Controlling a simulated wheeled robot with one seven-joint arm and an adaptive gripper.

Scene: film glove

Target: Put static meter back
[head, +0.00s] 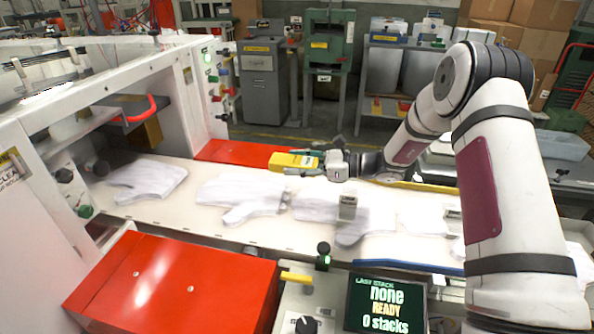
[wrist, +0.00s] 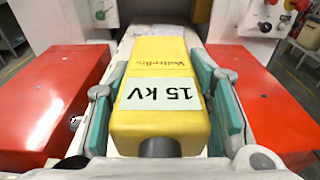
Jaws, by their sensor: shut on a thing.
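The static meter is a yellow box (wrist: 160,125) with a white "15 kV" label, filling the middle of the wrist view. My gripper (wrist: 162,100) has its green-lined fingers on both sides of it and is shut on it. In the head view the yellow meter (head: 291,161) is held by my gripper (head: 310,162) above the far side of the white conveyor, near the far red cover. The place where the meter belongs cannot be told from these frames.
White film gloves (head: 240,195) lie in a row on the white belt (head: 215,226). A red cover (head: 175,290) stands in front, another red cover (head: 232,152) behind. A screen (head: 385,303) reads "READY". The white machine housing (head: 205,95) rises at left.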

